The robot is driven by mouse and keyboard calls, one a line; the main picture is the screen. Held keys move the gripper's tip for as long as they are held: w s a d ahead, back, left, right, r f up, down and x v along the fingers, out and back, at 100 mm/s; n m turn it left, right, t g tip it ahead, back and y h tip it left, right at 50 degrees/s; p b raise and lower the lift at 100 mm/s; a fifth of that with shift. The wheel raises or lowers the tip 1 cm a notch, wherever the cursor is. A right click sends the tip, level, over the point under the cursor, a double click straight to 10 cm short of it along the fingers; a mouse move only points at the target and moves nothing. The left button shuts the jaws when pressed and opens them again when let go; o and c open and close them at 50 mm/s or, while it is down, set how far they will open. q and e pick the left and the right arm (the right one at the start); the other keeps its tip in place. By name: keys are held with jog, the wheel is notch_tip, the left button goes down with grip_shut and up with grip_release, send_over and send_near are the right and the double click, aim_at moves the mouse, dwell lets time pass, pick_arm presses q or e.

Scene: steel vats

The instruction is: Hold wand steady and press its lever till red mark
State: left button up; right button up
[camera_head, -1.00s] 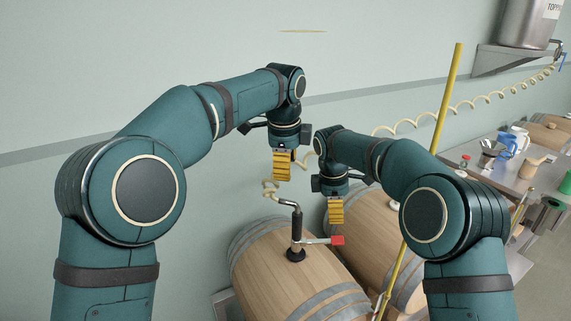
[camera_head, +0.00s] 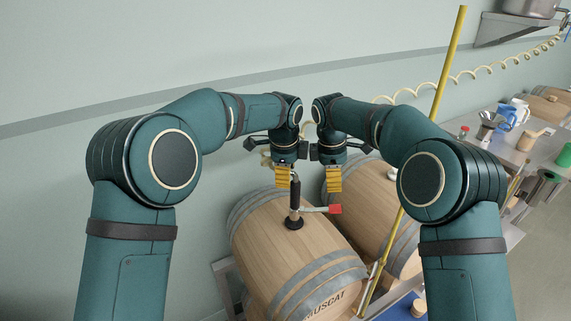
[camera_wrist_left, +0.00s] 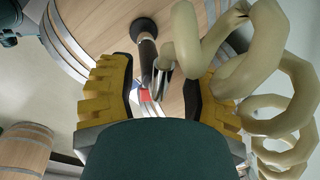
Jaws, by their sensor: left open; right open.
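The wand (camera_head: 295,201) stands upright in the top of the nearest barrel, with a black grip and a dark base collar. It also shows between the jaws in the left wrist view (camera_wrist_left: 147,60). Its lever sticks out to the right and ends in a red tip (camera_head: 335,209). My left gripper (camera_head: 282,184) is open, with yellow fingers just behind and beside the wand's top; in the wrist view its fingers lie either side of the wand. My right gripper (camera_head: 334,187) is open and empty, above the red tip. No red mark is clear to me.
The wand's barrel (camera_head: 290,260) lies on its side on a rack, with a second barrel (camera_head: 365,205) to its right. A pale coiled hose (camera_wrist_left: 275,80) runs close to my left gripper. A yellow pole (camera_head: 436,115) leans near my right arm. A worktop with jugs stands at right.

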pick_arm(q)
jog(key=shift+o, duration=0.2)
jog(key=shift+f, duration=0.15)
grip_shut()
dwell(0.7)
pick_arm(e)
jog(key=shift+c, duration=0.3)
jog(key=c, duration=0.5)
jog(key=shift+m, duration=0.4)
grip_shut()
jog(key=m+y, duration=0.1)
jog(key=m, duration=0.2)
jog(key=d+m+t+y, duration=0.1)
jog(key=m, duration=0.2)
jog(key=m+t+y, duration=0.1)
jog(key=m, duration=0.2)
jog(key=shift+s+d+f+m, duration=0.15)
jog(key=shift+d+f+m, duration=0.15)
jog(key=shift+d+m, duration=0.1)
jog(key=shift+s+d+x, duration=0.1)
jog(key=shift+s+x, duration=0.05)
jog(key=shift+x, duration=0.85)
jog(key=shift+s+d+x, duration=0.15)
jog(key=shift+s+x, duration=0.05)
jog(key=shift+x, duration=0.75)
jog(key=shift+s+d+x, duration=0.1)
jog(key=shift+s+x, duration=0.05)
jog(key=shift+x, duration=0.85)
